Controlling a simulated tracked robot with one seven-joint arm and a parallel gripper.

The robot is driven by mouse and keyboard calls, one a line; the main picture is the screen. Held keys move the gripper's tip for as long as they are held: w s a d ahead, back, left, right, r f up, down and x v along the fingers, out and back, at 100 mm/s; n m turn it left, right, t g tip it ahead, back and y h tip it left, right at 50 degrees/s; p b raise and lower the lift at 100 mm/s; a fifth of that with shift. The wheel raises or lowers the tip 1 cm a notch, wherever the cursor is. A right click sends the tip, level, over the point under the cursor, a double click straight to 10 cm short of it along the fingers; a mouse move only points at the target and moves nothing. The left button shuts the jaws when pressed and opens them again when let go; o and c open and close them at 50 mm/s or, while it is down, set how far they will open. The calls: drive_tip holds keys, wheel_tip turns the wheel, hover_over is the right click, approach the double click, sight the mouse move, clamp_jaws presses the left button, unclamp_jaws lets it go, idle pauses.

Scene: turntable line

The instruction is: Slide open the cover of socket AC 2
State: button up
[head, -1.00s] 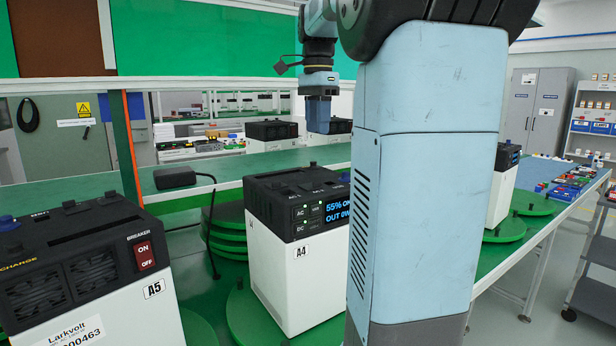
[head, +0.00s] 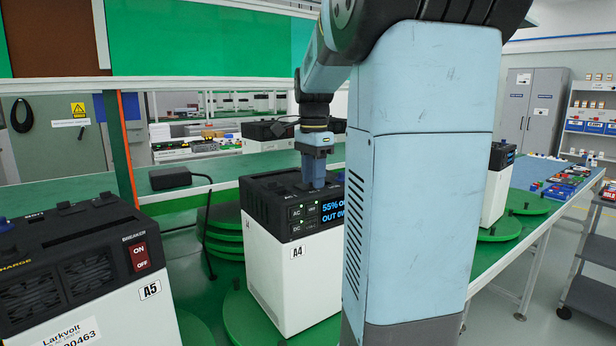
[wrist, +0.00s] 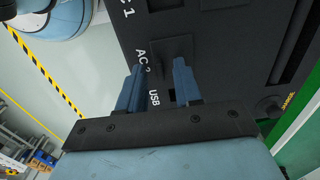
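The white power unit A4 (head: 290,272) has a black top and front panel with a lit blue display. In the wrist view its black top (wrist: 225,75) carries the labels AC 2 and USB, and part of another label ending in "C 1". A dark square cover (wrist: 170,47) lies beside the AC 2 label and looks closed over the socket. My gripper (head: 315,186) points down at the top of the unit. In the wrist view the blue fingers of my gripper (wrist: 159,66) are apart, with nothing seen between them, near the cover's edge. Whether they touch the cover is unclear.
Unit A5 (head: 95,290) stands at the left with a red breaker switch. A black adapter (head: 170,178) with a cable sits on the green bench behind. Another unit (head: 497,195) stands on a green turntable at the right.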

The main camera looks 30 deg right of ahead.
drive_tip(key=shift+c, duration=0.4)
clamp_jaws()
idle(1.0)
